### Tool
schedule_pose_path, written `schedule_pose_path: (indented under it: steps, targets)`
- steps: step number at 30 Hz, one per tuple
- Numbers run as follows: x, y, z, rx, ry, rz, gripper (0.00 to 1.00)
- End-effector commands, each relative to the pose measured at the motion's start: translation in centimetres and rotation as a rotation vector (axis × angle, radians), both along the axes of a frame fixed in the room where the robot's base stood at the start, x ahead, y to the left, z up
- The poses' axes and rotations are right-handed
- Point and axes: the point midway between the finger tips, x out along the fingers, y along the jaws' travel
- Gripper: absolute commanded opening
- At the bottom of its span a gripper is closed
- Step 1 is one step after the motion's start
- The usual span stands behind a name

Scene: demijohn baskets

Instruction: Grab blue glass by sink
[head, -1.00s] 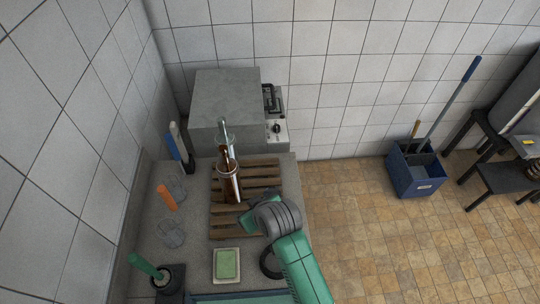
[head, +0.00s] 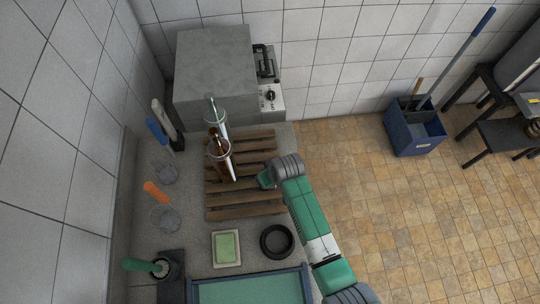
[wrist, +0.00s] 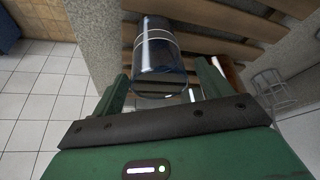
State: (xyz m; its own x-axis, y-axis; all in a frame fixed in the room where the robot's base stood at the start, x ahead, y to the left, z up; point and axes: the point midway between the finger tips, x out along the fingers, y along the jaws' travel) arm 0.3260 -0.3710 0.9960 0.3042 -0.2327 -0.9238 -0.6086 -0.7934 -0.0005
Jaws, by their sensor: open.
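My gripper (wrist: 164,78) is open, with one green finger on each side of the glass; contact cannot be told. In the head view my gripper (head: 266,179) is at the right side of the slatted wooden rack (head: 245,211). The sink (head: 250,292), a blue-rimmed basin with a green inside, is at the bottom edge.
A brown bottle (head: 219,158) and a pale clear bottle (head: 216,122) stand on the rack left of my gripper. A green sponge on a dish (head: 226,248) and a black ring (head: 277,242) lie nearer. A grey box (head: 215,65) stands behind.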

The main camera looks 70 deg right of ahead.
Motion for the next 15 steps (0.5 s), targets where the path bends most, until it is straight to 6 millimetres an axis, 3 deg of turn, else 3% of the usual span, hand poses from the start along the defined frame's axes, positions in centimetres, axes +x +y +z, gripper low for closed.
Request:
schedule_pose_path:
  steps: [3, 10, 15]
  targets:
    - [0.41, -0.32, -1.35, 0.001, 0.001, -0.001, 0.78]
    - [0.49, -0.37, -1.59, 0.0, 0.0, 0.0, 0.78]
    - [0.48, -0.35, -1.57, 0.0, 0.0, 0.0, 0.46]
